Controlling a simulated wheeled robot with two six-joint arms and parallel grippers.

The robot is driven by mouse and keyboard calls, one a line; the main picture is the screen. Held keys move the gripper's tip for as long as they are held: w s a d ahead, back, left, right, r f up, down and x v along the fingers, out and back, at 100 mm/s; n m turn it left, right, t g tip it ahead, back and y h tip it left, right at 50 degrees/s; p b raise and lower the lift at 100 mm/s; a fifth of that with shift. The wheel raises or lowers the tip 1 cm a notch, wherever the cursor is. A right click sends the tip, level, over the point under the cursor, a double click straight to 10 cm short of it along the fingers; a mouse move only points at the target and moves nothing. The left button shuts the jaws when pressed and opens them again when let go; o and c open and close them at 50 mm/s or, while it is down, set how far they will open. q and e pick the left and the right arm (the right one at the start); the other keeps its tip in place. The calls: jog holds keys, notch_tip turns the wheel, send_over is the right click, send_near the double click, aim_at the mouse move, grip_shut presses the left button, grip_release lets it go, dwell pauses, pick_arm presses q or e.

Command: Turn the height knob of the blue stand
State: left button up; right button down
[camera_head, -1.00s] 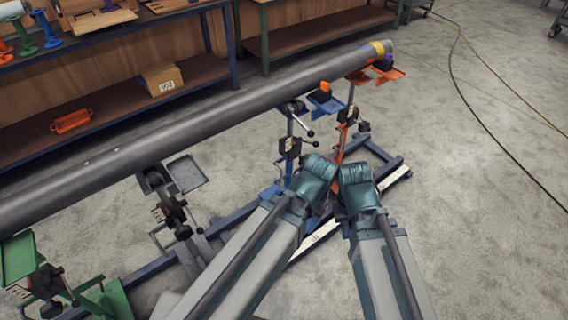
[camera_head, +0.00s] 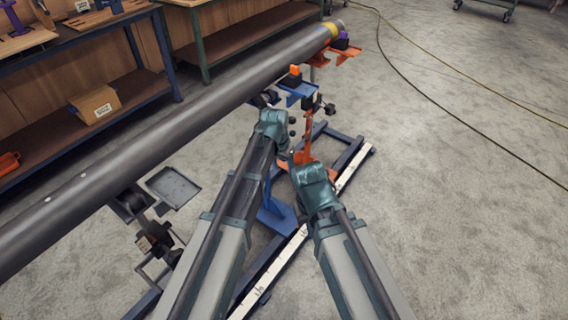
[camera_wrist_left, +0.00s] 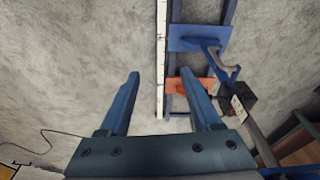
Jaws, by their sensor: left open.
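The blue stand is partly hidden behind my left arm in the camera_head view; its blue tray (camera_head: 297,93) and blue foot plate (camera_head: 277,216) show. In the left wrist view its foot plate (camera_wrist_left: 199,38) lies ahead, and a dark block with a white label (camera_wrist_left: 238,100) is on the post at right. I cannot single out the height knob. My left gripper (camera_wrist_left: 160,76) is open, with nothing between its fingers; the stand is to the right of them. In the camera_head view its fingers are hidden. My right gripper (camera_head: 313,183) is below and right of it, fingers hidden.
A long grey pipe (camera_head: 170,130) crosses the left side on stands. An orange stand (camera_head: 306,130) is close beyond the blue one. A rail with a white strip (camera_head: 268,277) runs along the floor. Shelves stand at back left.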

pick_arm(q)
jog(key=w+a+f+t+b, duration=0.1)
jog(key=w+f+b, duration=0.1)
jog(key=w, duration=0.8)
jog(key=w+a+f+m+t+h+b, duration=0.1)
jog(key=w+f+b, duration=0.2)
jog(key=w, duration=0.8)
jog(key=shift+a+f+h+b, duration=0.3)
jog(key=shift+a+f, duration=0.1)
jog(key=shift+f, duration=0.25)
pick_arm(e)
notch_tip(320, 180, down, 8)
jog(key=shift+r, duration=0.15)
pick_arm(q)
jog(key=shift+f, duration=0.1)
jog(key=b+x, duration=1.1)
jog(key=x, duration=0.1)
pick_arm(e)
notch_tip(320, 180, down, 11)
pick_arm(q)
grip_shut()
